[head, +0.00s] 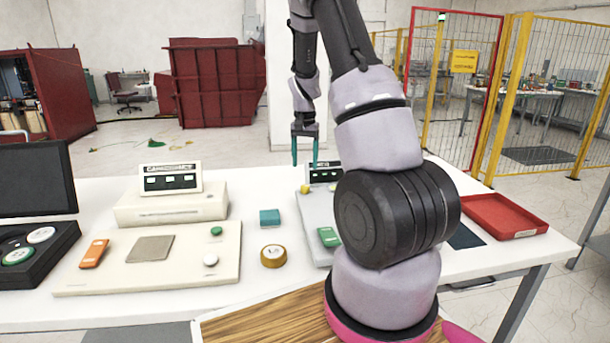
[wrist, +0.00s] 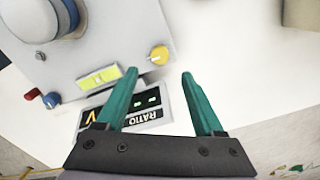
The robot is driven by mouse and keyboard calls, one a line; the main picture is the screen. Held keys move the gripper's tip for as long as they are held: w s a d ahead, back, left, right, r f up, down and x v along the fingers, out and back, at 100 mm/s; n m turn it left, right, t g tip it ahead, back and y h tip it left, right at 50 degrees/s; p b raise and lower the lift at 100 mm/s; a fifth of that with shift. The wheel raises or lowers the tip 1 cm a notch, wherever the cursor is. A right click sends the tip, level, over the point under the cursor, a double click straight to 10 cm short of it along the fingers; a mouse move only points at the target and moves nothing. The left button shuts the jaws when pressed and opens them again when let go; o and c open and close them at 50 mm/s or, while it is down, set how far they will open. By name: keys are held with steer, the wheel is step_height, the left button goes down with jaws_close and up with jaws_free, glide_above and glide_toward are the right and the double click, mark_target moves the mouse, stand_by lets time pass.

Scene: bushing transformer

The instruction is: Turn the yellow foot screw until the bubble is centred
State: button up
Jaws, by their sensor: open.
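The yellow foot screw (wrist: 159,54) is a small round knob at the corner of a grey instrument (wrist: 85,45). It also shows in the head view (head: 306,188), just below my gripper (head: 305,165). In the wrist view my gripper (wrist: 160,74) is open and empty. Its teal fingertips lie on either side of the screw's line, with the screw a little beyond them; I see no contact. A yellow-green level vial (wrist: 98,77) sits on the instrument left of the screw. Its bubble is too small to make out. A RATIO display (wrist: 146,110) shows between the fingers.
A blue knob (wrist: 52,100) and a red knob (wrist: 32,94) are at the instrument's left edge. On the white table are a yellow tape roll (head: 273,256), a teal block (head: 270,217), a cream panel (head: 190,262) and a red tray (head: 505,215). My arm hides part of the instrument.

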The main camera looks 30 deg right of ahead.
steer(key=shift+r, duration=1.4)
steer(key=s+a+r+n+t, duration=0.1)
steer(key=s+a+r, duration=0.2)
steer(key=r, duration=0.3)
steer(key=s+a+r+t+y, duration=0.1)
steer(key=s+a+r, duration=0.2)
steer(key=s+r, duration=0.15)
steer(key=s+a+r+n+t, duration=0.1)
steer(key=s+a+r, duration=0.1)
steer(key=r, duration=0.4)
steer(key=s+a+r+n+t, duration=0.1)
steer(key=s+a+r+t, duration=0.1)
steer(key=s, duration=0.7)
steer(key=s+a+r+n+t+y, duration=0.1)
steer(key=s+a+r+t, duration=0.1)
steer(key=s+a+r, duration=0.3)
steer(key=s, duration=0.3)
steer(key=shift+s+a+r, duration=0.15)
steer(key=shift+s+a, duration=0.05)
steer(key=shift+s, duration=0.2)
